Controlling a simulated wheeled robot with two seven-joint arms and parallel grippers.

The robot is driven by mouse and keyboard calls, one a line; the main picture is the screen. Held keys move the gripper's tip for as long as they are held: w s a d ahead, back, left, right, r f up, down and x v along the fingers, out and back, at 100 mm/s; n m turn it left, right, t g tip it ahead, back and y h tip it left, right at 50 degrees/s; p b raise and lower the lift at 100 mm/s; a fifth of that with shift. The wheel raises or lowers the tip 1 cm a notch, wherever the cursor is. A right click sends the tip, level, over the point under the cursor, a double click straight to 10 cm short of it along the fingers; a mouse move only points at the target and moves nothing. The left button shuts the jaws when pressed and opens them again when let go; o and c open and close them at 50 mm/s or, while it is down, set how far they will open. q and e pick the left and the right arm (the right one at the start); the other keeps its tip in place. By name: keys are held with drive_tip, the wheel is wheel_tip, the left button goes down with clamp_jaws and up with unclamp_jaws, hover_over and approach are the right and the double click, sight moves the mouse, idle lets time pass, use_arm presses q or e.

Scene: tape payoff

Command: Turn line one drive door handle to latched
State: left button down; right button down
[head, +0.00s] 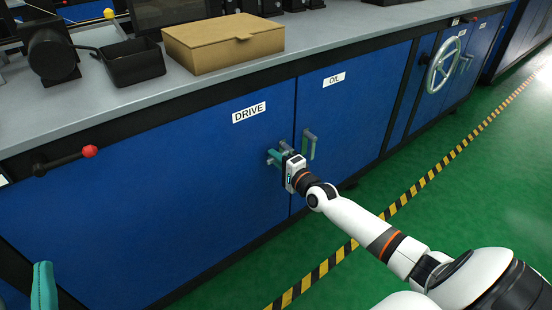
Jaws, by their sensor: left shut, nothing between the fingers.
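The blue drive door (215,170) carries a white DRIVE label (249,112). My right gripper (278,155) is at this door's right edge, where its handle sits. The gripper's teal fingers reach to the door and largely hide the handle. I cannot tell how the handle is turned or whether the fingers close on it. My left gripper (44,287) shows only as a teal finger part at the lower left edge, away from the door. It is shut and empty.
The oil door (340,115) beside it has an upright grey handle (310,144) close to my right gripper. A red-knobbed lever (88,152) sticks out at the left. A cardboard box (225,45) and black tray (132,65) stand on the bench. The green floor is clear.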

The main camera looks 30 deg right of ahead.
idle(0.4)
use_arm(q)
drive_tip(key=shift+w+f+g, duration=0.1)
drive_tip(key=shift+f+g, duration=0.2)
use_arm(e)
drive_tip(key=d+f+n, duration=0.5)
drive_tip(key=n, duration=1.3)
drive_tip(key=shift+w+d+f, duration=0.2)
drive_tip(key=c, duration=1.4)
unclamp_jaws()
